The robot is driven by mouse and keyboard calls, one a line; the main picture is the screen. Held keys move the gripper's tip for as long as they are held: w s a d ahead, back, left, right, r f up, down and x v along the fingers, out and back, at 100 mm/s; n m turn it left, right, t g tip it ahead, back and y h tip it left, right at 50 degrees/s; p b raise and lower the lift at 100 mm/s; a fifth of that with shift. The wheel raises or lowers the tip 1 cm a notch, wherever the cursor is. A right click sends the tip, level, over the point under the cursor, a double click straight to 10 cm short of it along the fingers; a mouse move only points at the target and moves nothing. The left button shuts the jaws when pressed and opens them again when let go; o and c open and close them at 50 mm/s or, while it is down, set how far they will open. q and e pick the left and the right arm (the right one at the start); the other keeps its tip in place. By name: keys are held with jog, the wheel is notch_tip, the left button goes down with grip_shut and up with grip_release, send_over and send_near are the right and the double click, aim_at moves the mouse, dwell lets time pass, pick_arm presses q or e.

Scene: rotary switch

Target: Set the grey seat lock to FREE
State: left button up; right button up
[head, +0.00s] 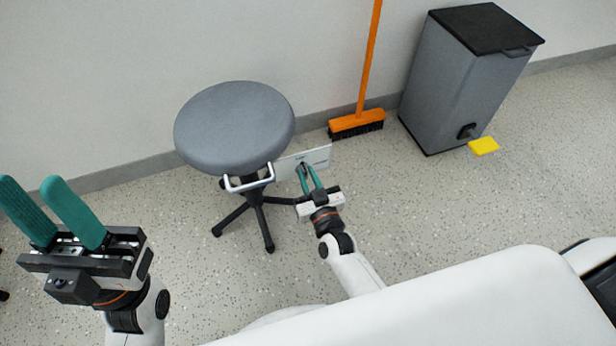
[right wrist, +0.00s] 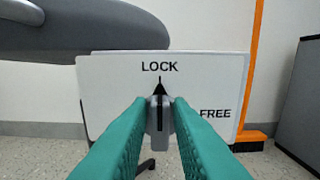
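The grey seat lock is a grey knob (right wrist: 159,118) with a black pointer on a white panel (right wrist: 115,85), beside the stool seat. The pointer is straight up at LOCK; FREE is printed to the lower right. My right gripper (head: 308,176) is at the panel; in the right wrist view its two teal fingers (right wrist: 159,112) are apart, one on each side of the knob. Whether they touch the knob is hard to tell. In the head view the fingers partly cover the panel (head: 318,157) and the knob is hardly visible. My left gripper (head: 38,207) is open and empty.
The grey round stool (head: 235,125) stands on a black star base, with a metal handle (head: 247,183) under the seat. An orange broom (head: 357,122) leans behind. A grey pedal bin (head: 455,85) with a yellow pedal (head: 483,146) stands right. The floor between bin and panel is clear.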

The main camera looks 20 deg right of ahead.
grip_shut()
jog(key=shift+m, duration=0.3)
jog(key=shift+d+f+m+p, duration=0.2)
jog(key=shift+m, duration=2.65)
jog(key=shift+d+f+m+p, duration=0.15)
jog(key=shift+d+f+m, duration=0.1)
jog(key=shift+m, duration=2.65)
jog(key=shift+d+f+m+p, duration=0.15)
jog(key=shift+f+m+p, duration=0.05)
jog(key=shift+m, duration=2.65)
jog(key=shift+o, duration=2.2)
grip_release()
